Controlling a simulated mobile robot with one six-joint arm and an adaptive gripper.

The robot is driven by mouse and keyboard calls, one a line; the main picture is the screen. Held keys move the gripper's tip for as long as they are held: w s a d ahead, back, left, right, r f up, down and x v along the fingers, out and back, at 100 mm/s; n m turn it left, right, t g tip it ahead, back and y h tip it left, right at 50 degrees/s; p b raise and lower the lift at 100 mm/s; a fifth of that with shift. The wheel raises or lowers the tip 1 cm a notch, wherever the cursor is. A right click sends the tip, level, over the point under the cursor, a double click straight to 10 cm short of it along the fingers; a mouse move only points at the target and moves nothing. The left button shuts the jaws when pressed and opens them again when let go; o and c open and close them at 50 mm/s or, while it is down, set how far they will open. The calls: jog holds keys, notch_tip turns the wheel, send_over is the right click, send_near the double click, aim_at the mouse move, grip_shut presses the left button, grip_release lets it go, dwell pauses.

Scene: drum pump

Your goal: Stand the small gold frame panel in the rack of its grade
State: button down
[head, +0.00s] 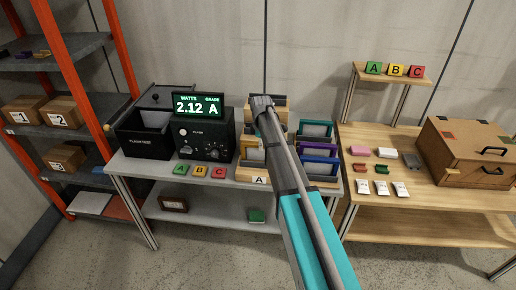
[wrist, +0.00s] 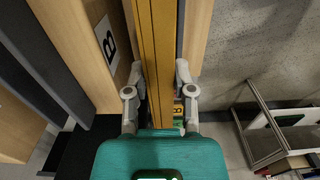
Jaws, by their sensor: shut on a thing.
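My gripper (wrist: 160,95) is shut on the gold frame panel (wrist: 163,50), which runs edge-on away from the camera in the wrist view. A wooden rack wall with a B label (wrist: 108,36) is just left of it. In the head view my gripper (head: 262,101) is over the back of the rack group, and the held panel cannot be made out. The tester (head: 207,143) reads 2.12 watts, grade A. A wooden rack marked A (head: 259,180) stands at the front of the group. I cannot tell whether the panel touches a rack.
Tiles A, B and C (head: 199,171) lie before the tester. An orange shelf unit (head: 65,60) stands left. A wooden table (head: 380,209) with small items and a case (head: 468,152) stands right.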

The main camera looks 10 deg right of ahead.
jog(key=shift+f, duration=0.15)
jog(key=shift+c, duration=2.3)
grip_release()
jog(key=shift+r, duration=0.2)
notch_tip(320, 180, up, 12)
jog(key=p, duration=1.2)
jog(key=shift+s, duration=0.15)
